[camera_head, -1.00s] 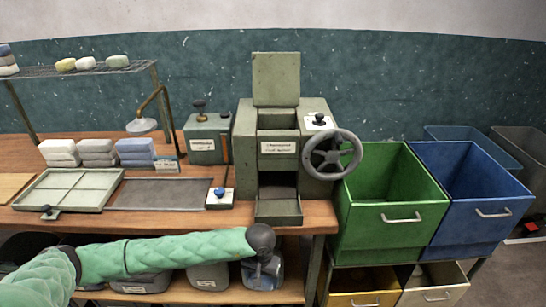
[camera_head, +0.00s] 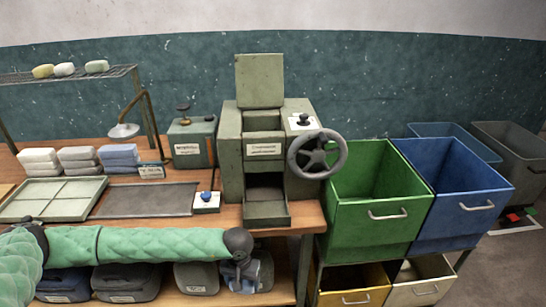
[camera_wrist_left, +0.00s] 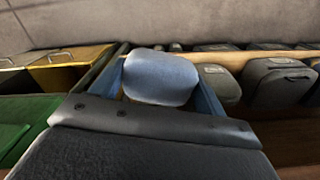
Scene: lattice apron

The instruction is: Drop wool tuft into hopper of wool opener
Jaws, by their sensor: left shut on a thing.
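The wool opener (camera_head: 231,150) is a grey-green machine on the bench. Its lid (camera_head: 259,81) stands raised behind the open hopper (camera_head: 264,121), and an open tray sits at its front bottom. My left gripper (camera_head: 240,278) is low in front of the bench's lower shelf, below and in front of the wool opener. In the left wrist view it is shut on a pale blue wool tuft (camera_wrist_left: 160,77), held between the two fingers. In the head view the tuft is hard to tell from the grey things behind. My right gripper is not in view.
A handwheel (camera_head: 317,154) sticks out on the machine's right. Green (camera_head: 375,225) and blue (camera_head: 462,222) bins stand right of the bench. A grey-green divided tray (camera_head: 50,200) and stacked blocks lie at the left. Dark containers (camera_head: 126,281) fill the lower shelf.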

